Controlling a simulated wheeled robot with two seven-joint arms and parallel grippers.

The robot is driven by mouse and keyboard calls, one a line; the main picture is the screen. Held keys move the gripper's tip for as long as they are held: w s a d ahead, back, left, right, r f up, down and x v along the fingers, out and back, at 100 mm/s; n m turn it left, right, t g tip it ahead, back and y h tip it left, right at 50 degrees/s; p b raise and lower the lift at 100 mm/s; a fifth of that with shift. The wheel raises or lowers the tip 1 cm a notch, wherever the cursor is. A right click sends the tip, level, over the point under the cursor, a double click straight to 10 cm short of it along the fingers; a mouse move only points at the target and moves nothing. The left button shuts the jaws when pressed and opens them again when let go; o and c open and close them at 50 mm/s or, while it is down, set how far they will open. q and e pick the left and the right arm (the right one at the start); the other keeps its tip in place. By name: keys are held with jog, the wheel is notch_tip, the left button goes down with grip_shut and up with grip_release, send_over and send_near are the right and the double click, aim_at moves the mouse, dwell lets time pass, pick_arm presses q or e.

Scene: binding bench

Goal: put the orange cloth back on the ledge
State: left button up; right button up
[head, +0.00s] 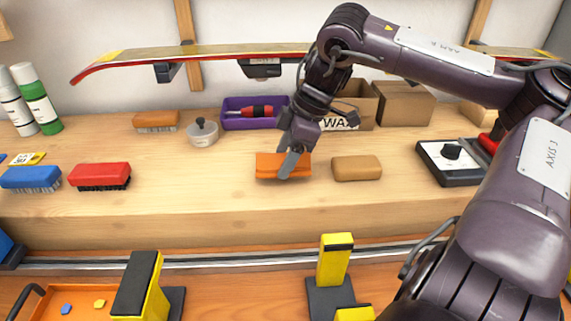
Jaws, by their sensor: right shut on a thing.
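The orange cloth (268,166) is a small folded-looking orange piece at the middle of the light wood ledge (225,205). My right gripper (290,163) points down from above and is shut on the cloth, with its fingers covering the cloth's middle. The cloth is at or just above the ledge surface; I cannot tell whether it touches. My left gripper is not in view.
A tan block (357,168) sits close right of the cloth, and a grey dial box (450,162) further right. A lidded pot (203,132) and purple tray (238,113) stand behind. A red brush (99,175) is left. A ski (190,53) spans above. Yellow clamps (334,262) stand in front.

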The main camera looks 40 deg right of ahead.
notch_tip(320, 180, down, 3)
jog(key=shift+r, duration=0.1)
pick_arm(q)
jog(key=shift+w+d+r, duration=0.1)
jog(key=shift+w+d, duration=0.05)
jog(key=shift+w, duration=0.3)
pick_arm(e)
jog(key=o, duration=0.9)
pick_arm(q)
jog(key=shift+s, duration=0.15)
